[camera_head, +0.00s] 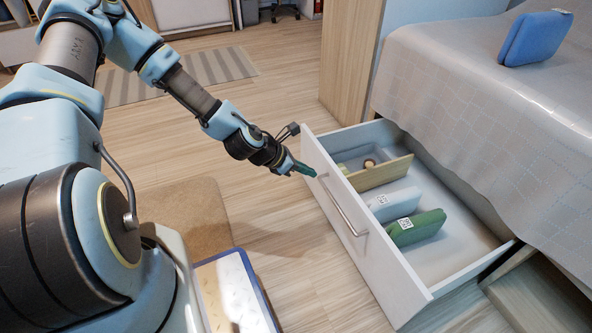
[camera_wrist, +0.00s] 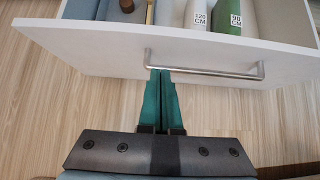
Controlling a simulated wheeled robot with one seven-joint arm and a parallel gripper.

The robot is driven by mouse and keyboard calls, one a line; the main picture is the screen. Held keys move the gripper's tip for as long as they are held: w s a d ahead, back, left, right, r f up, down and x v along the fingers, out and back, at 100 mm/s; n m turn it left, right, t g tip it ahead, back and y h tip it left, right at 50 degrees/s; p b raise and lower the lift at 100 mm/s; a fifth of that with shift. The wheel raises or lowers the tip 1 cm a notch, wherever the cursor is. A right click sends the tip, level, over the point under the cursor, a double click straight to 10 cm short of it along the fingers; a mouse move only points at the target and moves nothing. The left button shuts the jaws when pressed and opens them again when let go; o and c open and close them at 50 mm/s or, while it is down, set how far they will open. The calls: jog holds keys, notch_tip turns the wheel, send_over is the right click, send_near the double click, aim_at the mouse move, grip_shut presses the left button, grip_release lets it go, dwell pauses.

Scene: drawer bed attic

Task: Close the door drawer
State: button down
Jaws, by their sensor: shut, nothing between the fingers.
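The drawer (camera_head: 365,245) under the bed is pulled well out, with its white front panel facing my arm. Its long metal handle (camera_head: 343,207) runs along the front panel. My gripper (camera_head: 309,171) is shut and empty, with its green fingertips at the outer face of the panel, near the far end of the handle. In the wrist view the shut fingers (camera_wrist: 161,76) point at the panel, by the left end of the handle (camera_wrist: 205,71). I cannot tell whether they touch it. The drawer's rear part is hidden under the bed cover.
In the drawer lie a green folded item (camera_head: 416,228), a white folded item (camera_head: 394,204) and a wooden divider (camera_head: 381,173). The bed (camera_head: 450,90) has a blue cushion (camera_head: 535,38) on top. A wooden panel (camera_head: 350,55) stands beyond the drawer. Open floor lies in front.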

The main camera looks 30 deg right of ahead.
aim_at(333, 172)
jog(key=d, duration=0.2)
jog(key=d+f+b, duration=0.1)
jog(key=d, duration=0.1)
jog(key=shift+s+d+f, duration=0.15)
jog(key=shift+d, duration=0.1)
jog(key=shift+d+b, duration=0.3)
jog(key=shift+d, duration=0.05)
jog(key=shift+d, duration=0.1)
